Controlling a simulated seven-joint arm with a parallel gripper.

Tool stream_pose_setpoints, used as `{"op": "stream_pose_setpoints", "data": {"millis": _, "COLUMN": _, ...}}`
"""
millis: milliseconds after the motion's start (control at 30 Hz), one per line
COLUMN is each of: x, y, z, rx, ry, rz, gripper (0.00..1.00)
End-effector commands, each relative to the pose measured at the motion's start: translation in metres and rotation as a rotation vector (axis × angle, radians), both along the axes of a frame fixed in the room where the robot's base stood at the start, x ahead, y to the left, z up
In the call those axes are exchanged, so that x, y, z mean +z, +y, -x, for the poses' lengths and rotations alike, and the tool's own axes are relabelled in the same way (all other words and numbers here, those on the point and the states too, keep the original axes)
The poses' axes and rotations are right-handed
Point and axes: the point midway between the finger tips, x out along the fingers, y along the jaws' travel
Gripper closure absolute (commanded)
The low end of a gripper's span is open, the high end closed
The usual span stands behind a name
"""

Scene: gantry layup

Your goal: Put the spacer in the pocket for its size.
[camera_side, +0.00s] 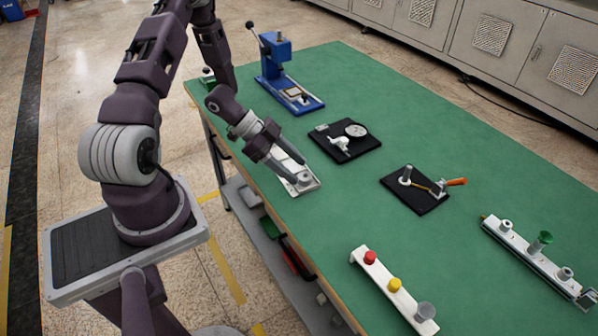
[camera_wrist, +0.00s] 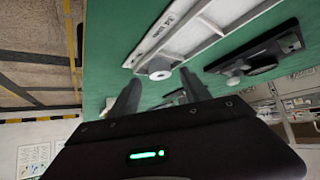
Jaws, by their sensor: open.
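A small round grey spacer (camera_wrist: 160,74) with a central hole sits at the near end of a white tray (camera_wrist: 205,30) in the wrist view. It also shows as a grey disc (camera_side: 305,178) on the white tray (camera_side: 313,187) in the side view. My gripper (camera_wrist: 160,94) is open, with its two dark fingers apart; the spacer shows beyond the gap between them. In the side view my gripper (camera_side: 288,164) hangs low over the tray and hides part of it. I cannot tell whether the fingers touch anything.
A blue press (camera_side: 283,75) stands at the back. A dial gauge on a black base (camera_side: 345,142) and a black plate with an orange-handled clamp (camera_side: 420,190) lie to the right. A white strip with coloured knobs (camera_side: 393,288) and a pegged rail (camera_side: 530,255) are nearer. Green table between is clear.

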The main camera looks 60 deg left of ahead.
Motion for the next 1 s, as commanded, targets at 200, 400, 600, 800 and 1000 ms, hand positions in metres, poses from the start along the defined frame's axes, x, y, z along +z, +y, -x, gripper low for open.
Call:
{"op": "stream_pose_setpoints", "data": {"millis": 200, "x": 0.041, "y": 0.034, "z": 0.029, "rx": 0.002, "ry": -0.002, "rz": -0.005, "gripper": 0.45}}
{"op": "stream_pose_setpoints", "data": {"millis": 400, "x": 0.063, "y": 0.050, "z": 0.044, "rx": 0.002, "ry": -0.001, "rz": -0.003, "gripper": 0.45}}
{"op": "stream_pose_setpoints", "data": {"millis": 600, "x": 0.116, "y": 0.076, "z": -0.015, "rx": 0.168, "ry": -0.070, "rz": -0.297, "gripper": 0.45}}
{"op": "stream_pose_setpoints", "data": {"millis": 800, "x": 0.263, "y": 0.064, "z": -0.034, "rx": 0.654, "ry": -0.148, "rz": -0.612, "gripper": 0.45}}
{"op": "stream_pose_setpoints", "data": {"millis": 1000, "x": 0.313, "y": -0.046, "z": 0.088, "rx": 0.934, "ry": 0.064, "rz": -0.382, "gripper": 0.45}}
